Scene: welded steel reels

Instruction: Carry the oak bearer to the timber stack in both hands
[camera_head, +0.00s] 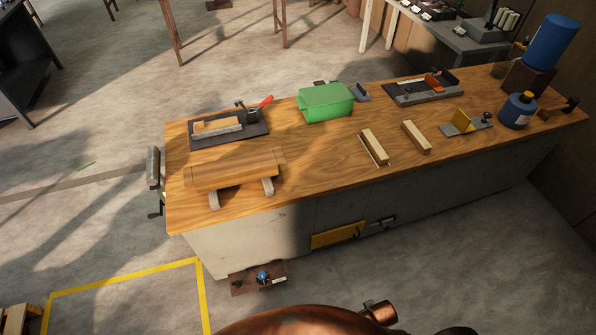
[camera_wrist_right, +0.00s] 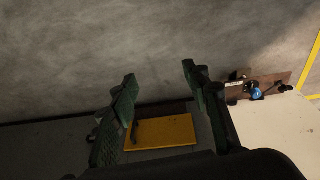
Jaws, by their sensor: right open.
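A long wooden beam, which looks like the oak bearer (camera_head: 235,174), lies on two pale supports (camera_head: 268,186) at the left end of the workbench. Some wood (camera_head: 20,318) shows at the lower left edge of the head view, cut off by the frame; I cannot tell whether it is the timber stack. My right gripper (camera_wrist_right: 159,73) is open and empty in the right wrist view, with floor and a yellow panel behind its fingers, apart from the beam. Neither gripper shows in the head view.
The workbench (camera_head: 300,190) also carries a green box (camera_head: 325,102), a tool tray (camera_head: 228,130), two wooden blocks (camera_head: 374,147) and a blue bottle (camera_head: 517,110). A vise (camera_head: 153,168) juts from its left end. Yellow tape (camera_head: 125,277) marks open floor at the lower left. A brown board (camera_head: 258,279) lies low by the bench.

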